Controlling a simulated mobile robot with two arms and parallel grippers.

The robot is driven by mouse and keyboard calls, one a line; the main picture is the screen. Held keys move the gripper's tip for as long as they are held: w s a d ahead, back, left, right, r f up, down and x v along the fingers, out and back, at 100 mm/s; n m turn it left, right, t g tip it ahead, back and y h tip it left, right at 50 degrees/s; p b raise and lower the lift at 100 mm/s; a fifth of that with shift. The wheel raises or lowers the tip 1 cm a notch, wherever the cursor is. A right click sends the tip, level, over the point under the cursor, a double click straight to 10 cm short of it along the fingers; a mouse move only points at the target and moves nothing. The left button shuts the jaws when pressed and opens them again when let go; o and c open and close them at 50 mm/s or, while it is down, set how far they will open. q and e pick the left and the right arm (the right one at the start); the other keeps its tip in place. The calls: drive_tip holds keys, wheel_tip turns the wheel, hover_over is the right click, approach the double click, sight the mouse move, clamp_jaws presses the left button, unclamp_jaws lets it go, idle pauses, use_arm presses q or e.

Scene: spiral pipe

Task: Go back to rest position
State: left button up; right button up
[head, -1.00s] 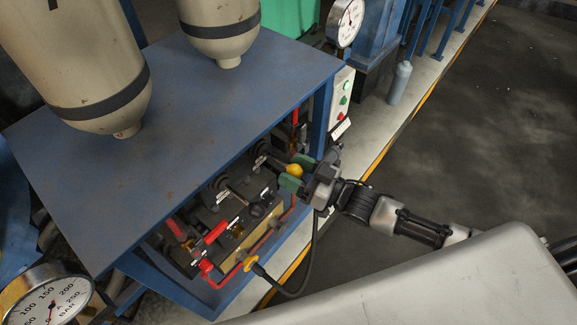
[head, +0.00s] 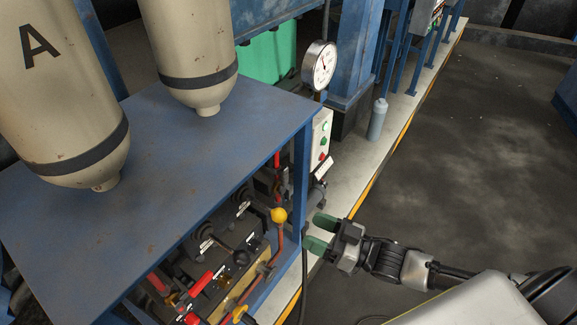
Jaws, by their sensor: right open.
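My right gripper (head: 318,232) shows at the lower middle of the head view, its two green fingers apart with nothing between them. It hangs just outside the right side of the blue frame, to the right of a yellow ball knob (head: 279,215) and apart from it. Its arm comes in from the lower right. My left gripper is not in view.
The blue bench (head: 200,150) carries beige tanks and has valves with red handles (head: 199,285) beneath. A black cable hangs by its corner post. A pressure gauge (head: 319,66), a button box (head: 321,137) and a grey bottle (head: 377,119) stand behind. The dark floor at right is clear.

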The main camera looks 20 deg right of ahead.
drive_tip(key=d+f+m+h+p, duration=0.1)
drive_tip(key=d+f+h, duration=0.15)
drive_tip(key=f, duration=0.35)
drive_tip(key=w+d+f+m+h, duration=0.1)
drive_tip(key=d+f+h, duration=0.15)
drive_tip(key=f, duration=0.25)
drive_tip(key=d+f+m+h+p, duration=0.1)
drive_tip(key=d+f+h, duration=0.15)
drive_tip(key=f, duration=0.35)
drive_tip(key=s+d+f+m+g+h, duration=0.1)
drive_tip(key=s+f+g+h, duration=0.15)
drive_tip(key=f, duration=0.25)
drive_tip(key=s+d+f+g+h, duration=0.1)
drive_tip(key=s+f+h, duration=0.15)
drive_tip(key=f, duration=0.25)
drive_tip(key=s+a+f+g, duration=0.2)
drive_tip(key=s+f, duration=0.3)
drive_tip(key=s, duration=0.4)
drive_tip(key=s+a+f+g+h+p, duration=0.1)
drive_tip(key=s+f+g, duration=0.3)
drive_tip(key=s, duration=0.5)
drive_tip(key=s+a+f+g+p, duration=0.1)
drive_tip(key=s+a+f+g, duration=0.2)
drive_tip(key=s, duration=0.6)
wheel_tip(320, 180, down, 3)
drive_tip(key=shift+s+r+m, duration=0.15)
drive_tip(key=shift+s+m, duration=0.1)
drive_tip(key=shift+m, duration=0.15)
drive_tip(key=shift+a+h, duration=0.1)
drive_tip(key=shift+h, duration=0.15)
